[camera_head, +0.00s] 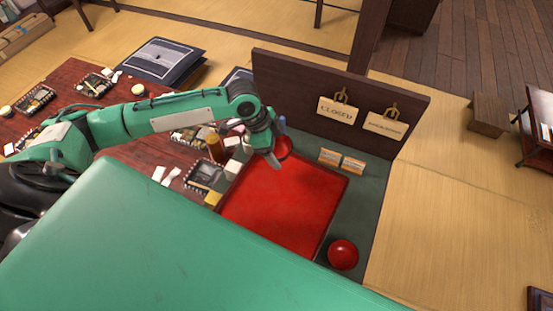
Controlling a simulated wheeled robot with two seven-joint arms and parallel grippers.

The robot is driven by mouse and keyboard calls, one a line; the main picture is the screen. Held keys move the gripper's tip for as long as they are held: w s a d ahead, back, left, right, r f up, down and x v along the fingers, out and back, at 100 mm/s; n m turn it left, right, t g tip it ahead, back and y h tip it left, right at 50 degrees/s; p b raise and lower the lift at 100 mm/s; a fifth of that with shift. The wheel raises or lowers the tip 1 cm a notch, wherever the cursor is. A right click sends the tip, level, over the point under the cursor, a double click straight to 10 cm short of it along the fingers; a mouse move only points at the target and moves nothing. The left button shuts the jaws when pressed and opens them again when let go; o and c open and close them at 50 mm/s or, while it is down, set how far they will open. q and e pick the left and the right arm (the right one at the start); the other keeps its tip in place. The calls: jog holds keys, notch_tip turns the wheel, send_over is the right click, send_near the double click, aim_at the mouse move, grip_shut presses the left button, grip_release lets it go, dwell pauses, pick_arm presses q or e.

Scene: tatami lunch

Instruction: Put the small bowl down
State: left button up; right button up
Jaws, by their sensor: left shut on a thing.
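My left arm reaches in from the left, and its gripper (279,147) is over the far left corner of the red tray (283,214). The left gripper is shut on a small red bowl (284,150), which is partly hidden by the fingers. I cannot tell whether this bowl touches the tray. A second red bowl (343,254) stands on the dark green surface, just off the tray's near right corner. My right gripper is not in view.
A dark wooden panel (290,83) with a CLOSED sign (338,111) and another sign (385,125) rises behind the tray. Two small orange-and-white boxes (329,157) (353,165) lie near its foot. Lunch boxes (205,172) crowd the left. The tray's middle is clear.

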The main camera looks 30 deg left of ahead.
pick_arm(q)
notch_tip(320, 180, down, 3)
jog(key=shift+r, duration=0.15)
notch_tip(320, 180, down, 3)
jog(key=shift+f+p, duration=0.1)
jog(key=shift+p, duration=0.4)
jog(key=shift+f, duration=0.45)
jog(key=shift+f, duration=0.15)
jog(key=o, duration=0.7)
jog(key=shift+o, duration=0.2)
